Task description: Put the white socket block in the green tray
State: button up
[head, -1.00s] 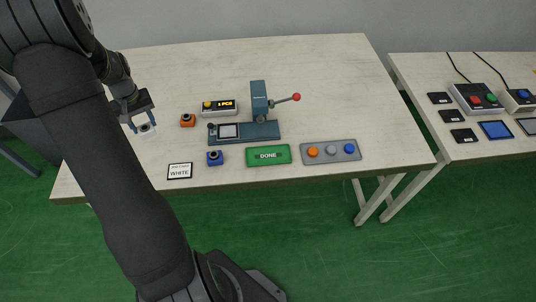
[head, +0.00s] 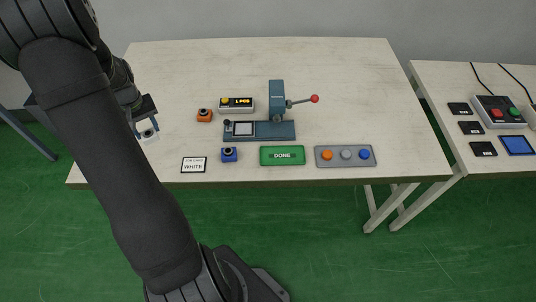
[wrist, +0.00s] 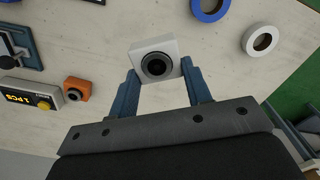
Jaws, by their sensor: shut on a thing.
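My gripper (wrist: 164,88) is shut on the white socket block (wrist: 170,47), which has a round black socket in its face. The block sits between the fingertips in the wrist view. In the head view the white block (head: 149,137) is at the left of the table, partly hidden by my gripper (head: 144,117). Whether it touches the table is hard to tell. The green tray (head: 282,163), marked DONE, lies at the front middle of the table, well to the right of my gripper. No block is seen in it.
A blue block (head: 229,155), a WHITE card (head: 194,165) and the teal press (head: 262,131) stand between my gripper and the tray. An orange block (head: 204,116) is behind them. A button panel (head: 345,163) is right of the tray. A blue ring (wrist: 208,9) and white ring (wrist: 262,40) lie nearby.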

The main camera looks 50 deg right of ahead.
jog(key=s+d+r+m, duration=0.2)
jog(key=s+d+m, duration=0.3)
jog(key=s+d, duration=1.4)
jog(key=s+d+r+m, duration=0.1)
jog(key=s+d+m, duration=0.25)
jog(key=s, duration=0.85)
jog(key=s+d+r+m, duration=0.15)
jog(key=s+d, duration=0.35)
jog(key=s, duration=0.7)
jog(key=w+f, duration=0.2)
jog(key=w, duration=0.1)
jog(key=w+f, duration=0.3)
jog(key=w, duration=0.1)
jog(key=w+d+f, duration=0.1)
jog(key=w+f, duration=0.1)
jog(key=w, duration=0.2)
jog(key=shift+f, duration=0.35)
jog(key=shift+m, duration=0.3)
jog(key=shift+f, duration=2.05)
jog(key=shift+f, duration=0.15)
jog(key=o, duration=1.1)
jog(key=shift+c, duration=0.2)
